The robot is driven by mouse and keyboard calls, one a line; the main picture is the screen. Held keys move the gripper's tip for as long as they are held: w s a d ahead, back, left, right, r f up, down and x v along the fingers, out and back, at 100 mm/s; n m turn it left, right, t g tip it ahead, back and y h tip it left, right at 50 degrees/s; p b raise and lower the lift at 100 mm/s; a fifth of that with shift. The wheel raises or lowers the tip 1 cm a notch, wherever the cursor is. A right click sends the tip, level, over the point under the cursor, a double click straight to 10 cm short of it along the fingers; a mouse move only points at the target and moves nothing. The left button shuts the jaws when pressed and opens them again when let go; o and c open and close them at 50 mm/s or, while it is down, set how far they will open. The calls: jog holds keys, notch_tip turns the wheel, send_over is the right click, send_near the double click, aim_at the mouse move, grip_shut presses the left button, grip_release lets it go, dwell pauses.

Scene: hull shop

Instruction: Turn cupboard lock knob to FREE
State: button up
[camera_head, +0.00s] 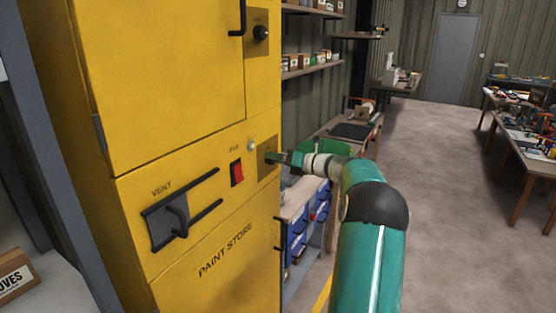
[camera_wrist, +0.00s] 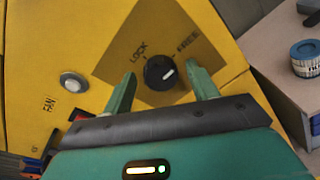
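The lock knob (camera_wrist: 160,72) is round and black on a brownish plate (camera_wrist: 176,40) in the wrist view. The plate is marked LOCK at left and FREE at right; a white mark shows on the knob's right side, and I cannot tell exactly which setting it indicates. My gripper (camera_wrist: 163,88) is open, its two green fingers apart on either side of the knob, with visible gaps. In the head view my gripper (camera_head: 278,158) reaches the plate (camera_head: 266,160) on the yellow cupboard (camera_head: 170,80), and the knob is hidden there.
A red FAN switch (camera_head: 237,173) and a pale round button (camera_head: 252,145) are left of the plate. A VENT slider handle (camera_head: 178,220) sits lower left. Another black knob (camera_head: 260,33) is above. A workbench (camera_wrist: 285,60) with a blue-lidded can (camera_wrist: 306,58) stands right.

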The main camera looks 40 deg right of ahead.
jog(key=v, duration=1.3)
jog(key=shift+s, duration=0.35)
jog(key=shift+s+d, duration=0.1)
jog(key=shift+d, duration=0.05)
